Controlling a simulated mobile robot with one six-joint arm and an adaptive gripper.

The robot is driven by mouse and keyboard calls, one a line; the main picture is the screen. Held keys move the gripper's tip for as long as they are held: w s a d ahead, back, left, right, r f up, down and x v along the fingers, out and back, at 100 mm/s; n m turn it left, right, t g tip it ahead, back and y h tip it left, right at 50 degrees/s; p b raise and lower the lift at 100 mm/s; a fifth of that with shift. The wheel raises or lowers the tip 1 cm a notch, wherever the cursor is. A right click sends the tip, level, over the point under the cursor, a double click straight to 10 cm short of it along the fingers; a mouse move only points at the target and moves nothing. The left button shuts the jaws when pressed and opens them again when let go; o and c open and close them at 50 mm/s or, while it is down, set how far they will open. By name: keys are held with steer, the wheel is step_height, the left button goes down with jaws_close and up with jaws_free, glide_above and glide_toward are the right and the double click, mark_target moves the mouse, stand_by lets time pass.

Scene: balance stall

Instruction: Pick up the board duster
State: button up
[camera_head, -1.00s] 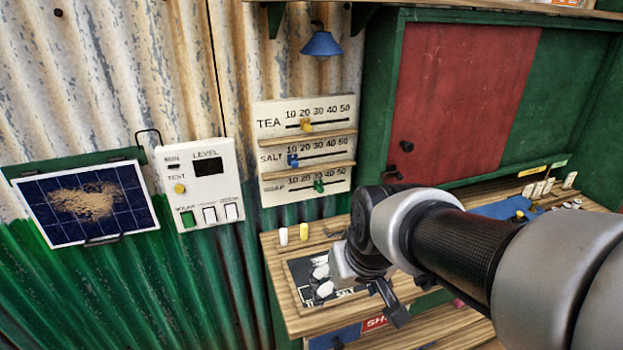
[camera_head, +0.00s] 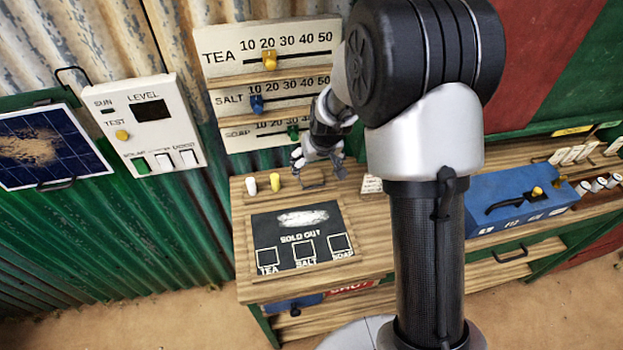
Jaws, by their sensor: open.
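My gripper (camera_head: 318,168) is open, with its fingers pointing down over the back of the wooden counter. Below the fingers, a small dark handle-like outline (camera_head: 313,184) shows on the wood; it may belong to the board duster, but I cannot tell for sure. The gripper partly covers this spot. No other duster can be made out. The slate board (camera_head: 258,231) lies in front on the counter, with a white chalk smear, the words "SOLD OUT" and three boxes labelled tea, salt and soap.
A white chalk (camera_head: 250,187) and a yellow chalk (camera_head: 275,182) stand left of the gripper. The price panel (camera_head: 228,67) with sliders is on the wall behind. A blue box (camera_head: 485,187) stands at right. My arm hides the counter's middle.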

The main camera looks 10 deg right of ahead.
mark_target(312, 175)
steer(key=b+x, duration=0.1)
steer(key=x, duration=0.3)
steer(key=shift+w+f, duration=0.15)
steer(key=shift+f, duration=0.1)
steer(key=b+x, duration=0.2)
steer(key=x, duration=0.3)
steer(key=shift+d+f, duration=0.1)
steer(key=shift+f, duration=0.1)
steer(key=shift+r, duration=0.1)
steer(key=shift+c, duration=0.4)
steer(key=c, duration=1.1)
